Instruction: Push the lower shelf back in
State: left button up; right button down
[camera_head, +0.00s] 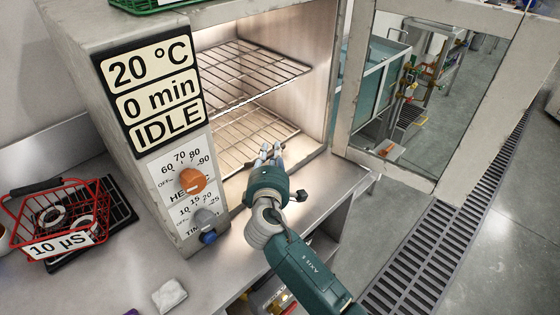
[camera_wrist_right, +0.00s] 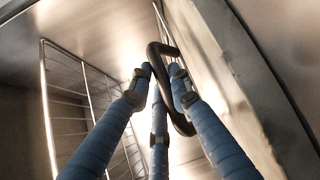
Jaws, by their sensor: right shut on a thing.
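The lower shelf (camera_head: 236,137) is a wire rack inside the open, lit oven (camera_head: 315,75). The upper shelf (camera_head: 240,72) is a similar rack above it. My right gripper (camera_head: 268,152) is at the front edge of the lower shelf, in the oven opening. In the right wrist view, my right gripper (camera_wrist_right: 162,75) is shut on a dark loop handle (camera_wrist_right: 182,124), with its blue fingers around it. The fingers and hand hide part of the shelf's front edge. Wire bars (camera_wrist_right: 48,110) also show at the left there. My left gripper is not in view.
The oven door (camera_head: 440,95) stands open at the right. The panel display (camera_head: 152,92) reads 20 °C, 0 min, IDLE, above an orange knob (camera_head: 193,181). A red basket (camera_head: 58,222) with rings stands on the bench at the left. A floor grate (camera_head: 450,245) lies at the right.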

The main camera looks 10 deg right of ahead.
jog(key=shift+a+r, duration=0.15)
jog(key=shift+a, duration=0.1)
jog(key=c, duration=1.8)
grip_release()
jog(key=shift+w, duration=0.1)
jog(key=shift+o, duration=1.2)
jog(key=shift+w+a, duration=0.15)
jog(key=shift+s, duration=0.35)
jog(key=s+a+r, duration=0.1)
jog(key=s, duration=1)
jog(key=shift+a+r, duration=0.2)
jog(key=shift+a, duration=0.05)
jog(key=shift+s+f, duration=0.1)
